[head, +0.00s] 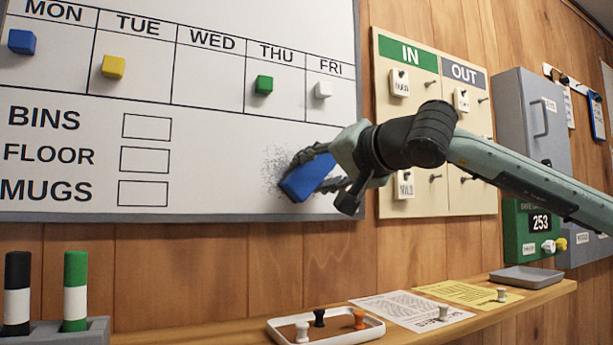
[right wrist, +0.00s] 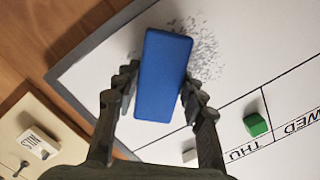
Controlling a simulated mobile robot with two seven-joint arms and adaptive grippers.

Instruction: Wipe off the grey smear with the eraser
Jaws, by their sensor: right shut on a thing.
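The grey smear (head: 277,163) is a speckled patch on the whiteboard (head: 230,180), under the THU column and right of the checkboxes. My right gripper (head: 318,172) is shut on the blue eraser (head: 304,182) and holds it at the board over part of the smear. In the right wrist view the eraser (right wrist: 163,75) sits between both fingers (right wrist: 158,95), and the smear (right wrist: 200,45) shows beside its far end. I cannot tell whether the eraser touches the board. My left gripper is not in view.
Blue, yellow, green and white magnets (head: 323,89) sit on the board's upper part. The IN/OUT peg board (head: 436,190) hangs to the right. A shelf (head: 420,310) below carries a tray (head: 335,333) with pegs, papers and a grey tray (head: 525,277). Markers (head: 75,290) stand at lower left.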

